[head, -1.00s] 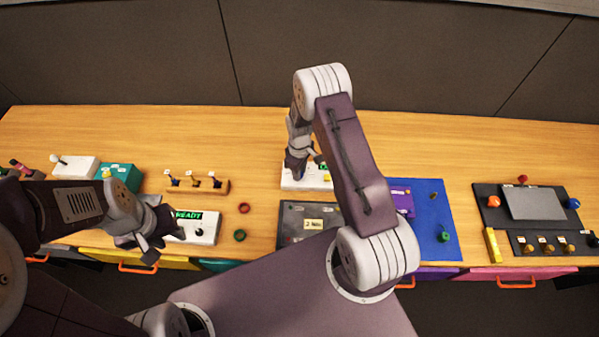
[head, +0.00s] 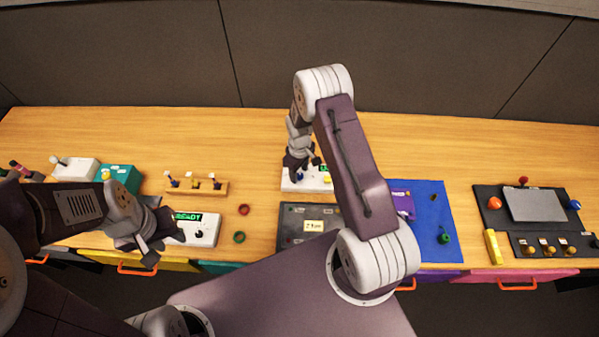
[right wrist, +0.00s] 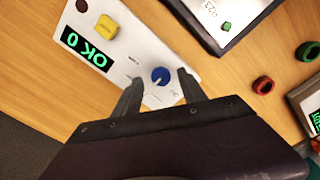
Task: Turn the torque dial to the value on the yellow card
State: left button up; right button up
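In the head view my right gripper (head: 301,172) is over this white panel (head: 291,186) and hides the dial. A pale yellow card (head: 314,226) lies on a dark tray; its writing is too small to read surely. My left gripper (head: 158,238) is open and empty, by the READY box.
The READY box (head: 207,232), a red ring (head: 243,210) and a green ring (head: 239,237) are left of the dark tray (head: 290,240). A switch strip (head: 187,187) stands behind. A blue mat (head: 432,210) and a black panel (head: 485,215) are at right.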

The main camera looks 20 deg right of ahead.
aim_at(299, 175)
jog(key=shift+r, duration=0.35)
notch_tip(299, 175, up, 8)
jog(key=b, duration=0.1)
jog(key=shift+b, duration=0.35)
jog(key=shift+s+a+r, duration=0.1)
